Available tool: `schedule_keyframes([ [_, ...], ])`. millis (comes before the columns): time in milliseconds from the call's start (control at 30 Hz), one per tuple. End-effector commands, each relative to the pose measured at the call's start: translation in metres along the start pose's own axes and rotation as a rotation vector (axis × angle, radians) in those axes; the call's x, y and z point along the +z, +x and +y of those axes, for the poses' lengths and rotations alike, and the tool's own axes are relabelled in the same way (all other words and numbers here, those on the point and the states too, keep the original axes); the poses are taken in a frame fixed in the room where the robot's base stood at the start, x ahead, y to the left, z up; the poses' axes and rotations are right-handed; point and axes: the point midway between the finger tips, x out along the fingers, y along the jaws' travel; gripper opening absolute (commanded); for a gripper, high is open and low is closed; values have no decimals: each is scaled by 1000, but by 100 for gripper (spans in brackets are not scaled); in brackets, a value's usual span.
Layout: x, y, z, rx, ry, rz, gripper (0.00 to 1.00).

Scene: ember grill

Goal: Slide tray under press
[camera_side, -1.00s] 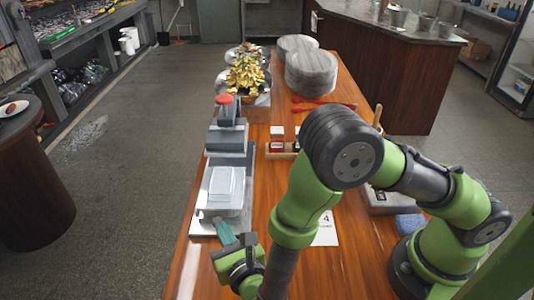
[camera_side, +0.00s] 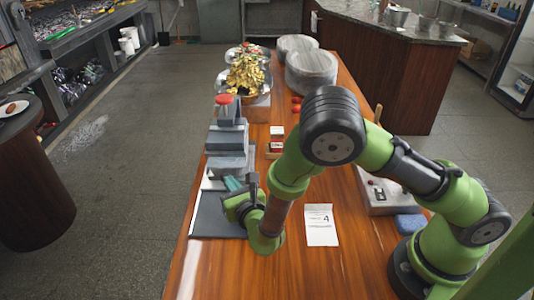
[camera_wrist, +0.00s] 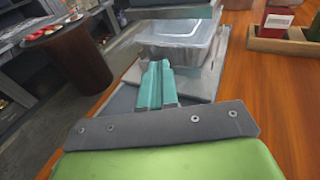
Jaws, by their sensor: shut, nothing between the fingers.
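The tray (camera_wrist: 180,37) is a clear, shallow container on a pale flat plate (camera_wrist: 198,86). In the wrist view it lies just beyond my fingertips, its far edge near or beneath the grey press. The press (camera_side: 227,137) is a grey block with a red knob (camera_side: 223,99), at the far end of a dark base plate (camera_side: 215,222). My gripper (camera_wrist: 156,70) has teal fingers, shut and empty, close to the pale plate's near side. Whether they touch the plate or tray is unclear.
A white printed card (camera_side: 321,226) lies on the wooden counter (camera_side: 290,262). A control box (camera_side: 385,195) and blue sponge (camera_side: 409,224) are further right. Gold leafy food (camera_side: 245,75) stands behind the press.

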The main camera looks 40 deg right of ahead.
Motion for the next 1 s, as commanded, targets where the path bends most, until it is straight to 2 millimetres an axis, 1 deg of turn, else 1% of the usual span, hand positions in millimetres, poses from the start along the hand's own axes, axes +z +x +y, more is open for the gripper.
schedule_keyframes([
  [100, 1, 8, -4, 0, 0, 0, 0],
  [300, 2, 14, -7, 1, -1, 0, 0],
  [667, 1, 15, -7, 0, -2, -1, 0],
  [767, 1, 7, -6, 2, -2, 0, 0],
  [833, 1, -3, -6, 3, -1, 0, 0],
  [967, 1, -33, -3, 11, 0, 1, 0],
  [1000, 1, -43, -2, 10, 1, 1, 0],
])
